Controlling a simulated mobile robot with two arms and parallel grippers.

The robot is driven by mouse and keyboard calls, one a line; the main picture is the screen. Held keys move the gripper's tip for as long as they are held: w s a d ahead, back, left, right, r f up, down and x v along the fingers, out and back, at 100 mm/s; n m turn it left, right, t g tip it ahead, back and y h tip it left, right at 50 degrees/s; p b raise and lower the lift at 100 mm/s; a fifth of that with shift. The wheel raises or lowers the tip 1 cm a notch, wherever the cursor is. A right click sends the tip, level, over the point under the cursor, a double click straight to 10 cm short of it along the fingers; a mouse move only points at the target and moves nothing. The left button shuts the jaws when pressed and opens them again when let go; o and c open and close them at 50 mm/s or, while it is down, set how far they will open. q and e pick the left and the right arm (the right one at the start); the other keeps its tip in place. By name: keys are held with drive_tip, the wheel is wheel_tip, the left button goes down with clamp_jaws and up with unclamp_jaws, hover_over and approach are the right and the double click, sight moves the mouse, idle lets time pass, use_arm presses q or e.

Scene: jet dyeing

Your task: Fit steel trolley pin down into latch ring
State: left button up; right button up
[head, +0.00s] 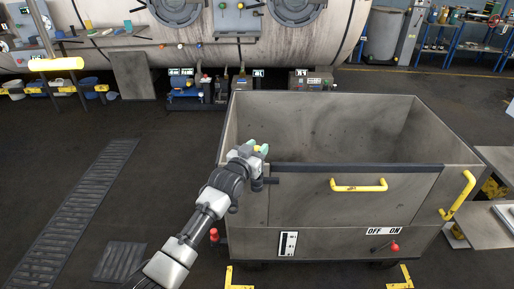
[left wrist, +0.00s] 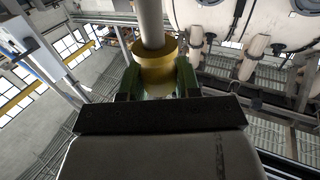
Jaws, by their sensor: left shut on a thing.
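My left gripper (head: 258,150) is over the front left of the grey trolley (head: 250,240), near the left end of its front panel. Its fingers are shut on a yellow collar (left wrist: 153,70) around a pale grey pin (left wrist: 151,25), seen close up in the left wrist view between the green fingers. In the head view only a small yellow bit shows between the fingertips. A short dark fitting (head: 271,181) sits on the trolley front just below the gripper. I cannot make out the latch ring. My right gripper is not in view.
The trolley's open tub stands right of my arm, with a yellow panel handle (head: 358,186), a side handle (head: 459,196) and a red-knobbed lever (head: 393,247). A large steel vessel (head: 120,50) is behind. The dark floor on the left is mostly clear, with grates (head: 80,205).

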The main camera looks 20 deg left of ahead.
use_arm(q)
drive_tip(key=shift+f+b, duration=0.8)
drive_tip(key=shift+f, duration=0.6)
drive_tip(key=shift+f+b, duration=0.9)
drive_tip(key=shift+f, duration=0.45)
drive_tip(key=o, duration=1)
drive_tip(key=shift+f, duration=0.1)
drive_tip(key=s+a, duration=0.2)
drive_tip(key=s, duration=0.8)
drive_tip(key=shift+s, duration=0.3)
